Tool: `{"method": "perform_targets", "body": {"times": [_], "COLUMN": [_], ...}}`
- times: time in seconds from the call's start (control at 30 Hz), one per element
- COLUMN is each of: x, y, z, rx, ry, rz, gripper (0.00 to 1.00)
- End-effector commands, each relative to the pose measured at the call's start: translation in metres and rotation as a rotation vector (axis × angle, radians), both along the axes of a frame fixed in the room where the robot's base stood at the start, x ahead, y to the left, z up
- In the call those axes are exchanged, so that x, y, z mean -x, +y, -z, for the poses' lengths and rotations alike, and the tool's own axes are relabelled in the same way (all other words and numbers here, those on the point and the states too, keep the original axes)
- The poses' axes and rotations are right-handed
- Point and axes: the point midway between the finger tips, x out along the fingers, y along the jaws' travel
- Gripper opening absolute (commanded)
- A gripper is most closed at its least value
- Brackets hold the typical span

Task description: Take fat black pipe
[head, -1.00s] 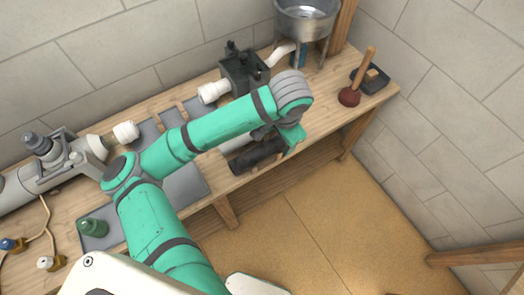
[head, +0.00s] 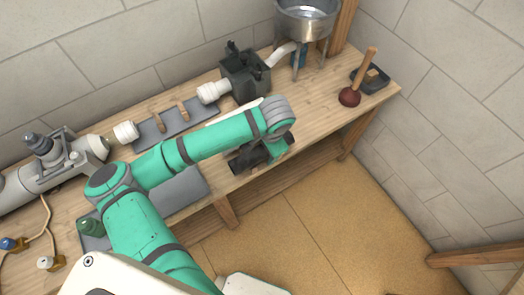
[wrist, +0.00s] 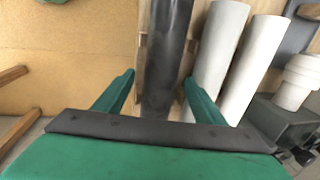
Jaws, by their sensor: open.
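The fat black pipe (wrist: 166,50) runs lengthwise up the middle of the wrist view. In the head view the black pipe (head: 245,160) lies near the front edge of the workbench, partly hidden by my arm. My gripper (wrist: 160,88) is open. Its two green fingers stand on either side of the pipe, with a gap visible on the left; whether the right finger touches it I cannot tell. In the head view the fingertips are mostly hidden behind my wrist.
Two white pipes (wrist: 218,50) (wrist: 252,70) lie close to the right of the black pipe. A dark vise-like block (head: 243,75) with a white fitting stands behind my arm. A plunger (head: 350,96) and a metal basin (head: 308,18) are farther right. The floor in front is clear.

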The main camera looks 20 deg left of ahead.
Motion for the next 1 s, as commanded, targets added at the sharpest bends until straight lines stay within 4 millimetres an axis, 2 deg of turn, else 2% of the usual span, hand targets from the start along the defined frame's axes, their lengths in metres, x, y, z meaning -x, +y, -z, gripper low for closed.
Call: {"method": "perform_targets", "body": {"times": [0.13, 0.37, 0.57, 0.6, 1.0], "x": [-0.0015, -0.0017, -0.0016, -0.0016, -0.0022], "y": [0.0019, 0.0018, 0.0017, 0.0017, 0.0008], "z": [0.0110, 0.0120, 0.0119, 0.0119, 0.0055], "rx": [-0.001, -0.001, -0.001, 0.000, 0.000], "ry": [-0.001, -0.001, -0.001, 0.000, -0.002], "rz": [0.000, 0.000, 0.000, 0.000, 0.001], "gripper": [0.64, 0.64, 0.19, 0.17, 0.17]}}
